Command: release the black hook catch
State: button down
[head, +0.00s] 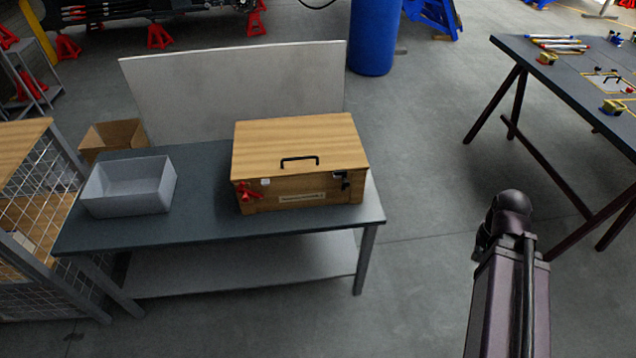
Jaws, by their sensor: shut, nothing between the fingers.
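The black hook catch (342,179) is on the front face of a wooden box (300,150), near its upper right corner. It is small and dark here, and I cannot tell whether it is hooked or loose. The box lid looks closed, with a black handle (299,161) on it. A red catch (246,191) is on the front left of the box. My gripper is not in view; only a dark part of my arm shows at the lower right, well apart from the box.
The box stands on a dark-topped workbench (215,224) beside a grey open bin (130,187). A pale panel (235,92) stands behind. A wire cage is at left. A second table (575,75) with tools is at right. Open floor (420,240) lies between.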

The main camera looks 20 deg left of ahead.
aim_at(344, 183)
jog(key=u, duration=1.2)
jog(key=i, duration=0.6)
jog(key=z, duration=0.05)
jog(key=k, duration=0.6)
jog(key=z, duration=0.05)
